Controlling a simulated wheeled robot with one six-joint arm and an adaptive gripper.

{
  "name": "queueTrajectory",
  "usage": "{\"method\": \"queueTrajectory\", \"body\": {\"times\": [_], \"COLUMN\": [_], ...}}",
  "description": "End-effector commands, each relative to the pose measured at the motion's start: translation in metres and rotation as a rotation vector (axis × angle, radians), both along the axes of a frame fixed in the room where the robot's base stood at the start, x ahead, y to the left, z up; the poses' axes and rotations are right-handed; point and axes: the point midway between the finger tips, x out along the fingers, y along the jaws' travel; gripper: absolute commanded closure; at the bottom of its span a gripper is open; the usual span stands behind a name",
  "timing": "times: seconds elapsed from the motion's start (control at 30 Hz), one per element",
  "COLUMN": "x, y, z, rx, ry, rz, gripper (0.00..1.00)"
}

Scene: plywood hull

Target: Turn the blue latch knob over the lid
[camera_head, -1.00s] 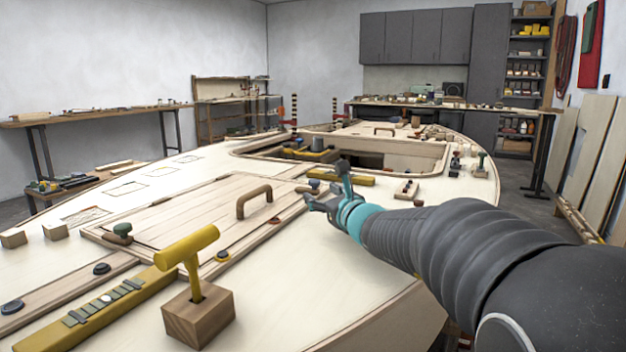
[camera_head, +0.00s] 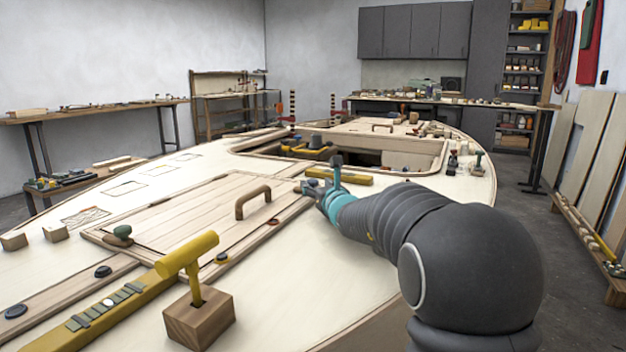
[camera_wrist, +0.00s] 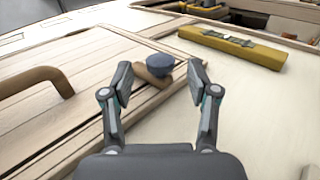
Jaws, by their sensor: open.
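The blue latch knob (camera_wrist: 160,61) sits on a brown wooden latch bar (camera_wrist: 153,76) at the lid's edge in the wrist view. My gripper (camera_wrist: 160,78) is open, with one finger on each side of the knob and bar. I cannot tell whether either finger touches them. The plank lid (camera_wrist: 60,95) lies flat to the left, with its brown handle (camera_wrist: 45,78) upright on it. In the head view my gripper (camera_head: 309,188) is at the lid's right edge and hides the blue knob. The lid (camera_head: 185,215) also shows there, with a green knob (camera_head: 122,232) at its left corner.
A yellow level (camera_wrist: 230,46) lies just beyond the gripper on the pale deck. A yellow mallet (camera_head: 188,254) stands in a wooden block (camera_head: 199,318) at the front. The open hatch (camera_head: 370,158) is farther back. The deck right of the lid is mostly clear.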

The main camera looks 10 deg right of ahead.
Motion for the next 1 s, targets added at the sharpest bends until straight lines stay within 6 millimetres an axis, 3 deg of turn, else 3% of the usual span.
{"method": "queueTrajectory", "body": {"times": [0.1, 0.3, 0.67, 0.7, 0.93, 1.0], "x": [0.018, 0.035, 0.039, 0.039, 0.039, 0.039], "y": [0.003, 0.006, 0.006, 0.006, 0.006, 0.006], "z": [0.001, 0.001, 0.000, 0.000, 0.000, 0.000], "rx": [0.000, 0.000, 0.000, 0.000, 0.000, 0.000], "ry": [0.001, 0.000, 0.000, 0.000, 0.000, 0.000], "rz": [0.000, 0.000, 0.000, 0.000, 0.000, 0.000], "gripper": [0.40, 0.40, 0.40, 0.43, 1.00, 1.00]}}
